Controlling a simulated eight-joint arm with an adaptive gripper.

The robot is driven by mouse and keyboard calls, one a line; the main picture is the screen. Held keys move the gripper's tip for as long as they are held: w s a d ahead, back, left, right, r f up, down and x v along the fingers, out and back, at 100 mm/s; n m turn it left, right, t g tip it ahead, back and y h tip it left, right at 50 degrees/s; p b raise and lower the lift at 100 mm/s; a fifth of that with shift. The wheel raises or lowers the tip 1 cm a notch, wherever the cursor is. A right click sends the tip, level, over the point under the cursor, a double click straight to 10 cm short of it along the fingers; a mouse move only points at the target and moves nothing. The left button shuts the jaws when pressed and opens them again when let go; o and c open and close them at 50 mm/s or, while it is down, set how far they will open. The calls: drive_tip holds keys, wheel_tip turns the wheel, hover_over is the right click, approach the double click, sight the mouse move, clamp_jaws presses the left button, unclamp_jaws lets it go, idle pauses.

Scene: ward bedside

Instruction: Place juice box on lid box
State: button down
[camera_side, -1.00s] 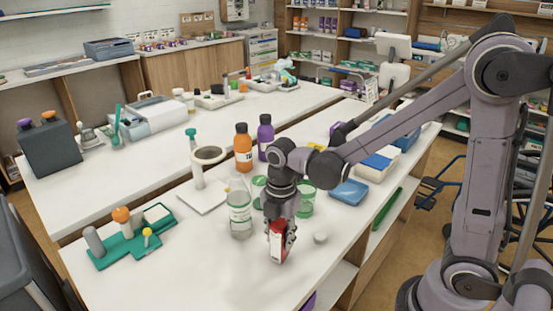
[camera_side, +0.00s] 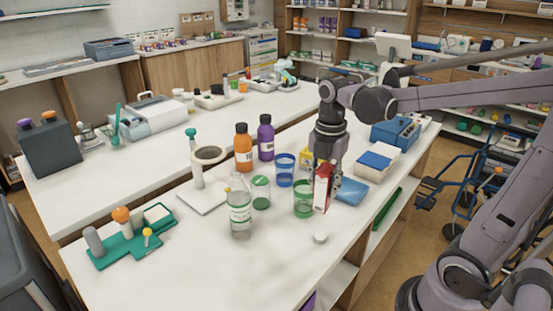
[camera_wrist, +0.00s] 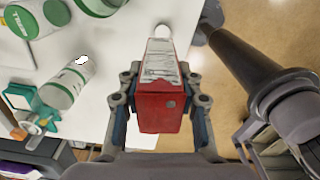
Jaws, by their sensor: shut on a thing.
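The red and white juice box (camera_side: 322,192) is upright in my gripper (camera_side: 327,178), in front of the green cup in the side view. In the wrist view the juice box (camera_wrist: 160,112) fills the space between the two fingers of my gripper (camera_wrist: 160,100). I cannot tell its exact height above the table. A flat blue box (camera_side: 352,192) lies just right of it, partly hidden. A blue and white box (camera_side: 378,162) stands further back right. I cannot tell for certain which one is the lid box.
A green cup (camera_side: 303,203) and a blue cup (camera_side: 285,172) stand left of the juice box. A clear bottle (camera_side: 239,212) and orange (camera_side: 243,150) and purple (camera_side: 265,140) bottles stand further left. A small white round piece (camera_side: 320,238) lies in front.

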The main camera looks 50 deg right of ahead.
drive_tip(key=w+d+r+m, duration=0.1)
drive_tip(key=w+d+r, duration=0.25)
drive_tip(key=d, duration=0.45)
drive_tip(key=w+d+r, duration=0.2)
drive_tip(key=w+d, duration=0.3)
drive_tip(key=d, duration=0.4)
drive_tip(key=d+r+m, duration=0.1)
drive_tip(key=d, duration=1.7)
drive_tip(key=shift+w+a+f, duration=0.8)
drive_tip(key=shift+w+f, duration=0.85)
drive_tip(key=shift+f, duration=0.15)
drive_tip(key=shift+w+a+f, duration=0.8)
drive_tip(key=shift+w+f, duration=0.9)
drive_tip(key=shift+f, duration=0.15)
drive_tip(key=shift+w+a+f, duration=0.8)
drive_tip(key=shift+w+f, duration=0.85)
drive_tip(key=shift+f, duration=0.15)
drive_tip(key=c, duration=0.9)
unclamp_jaws()
drive_tip(key=shift+f, duration=0.15)
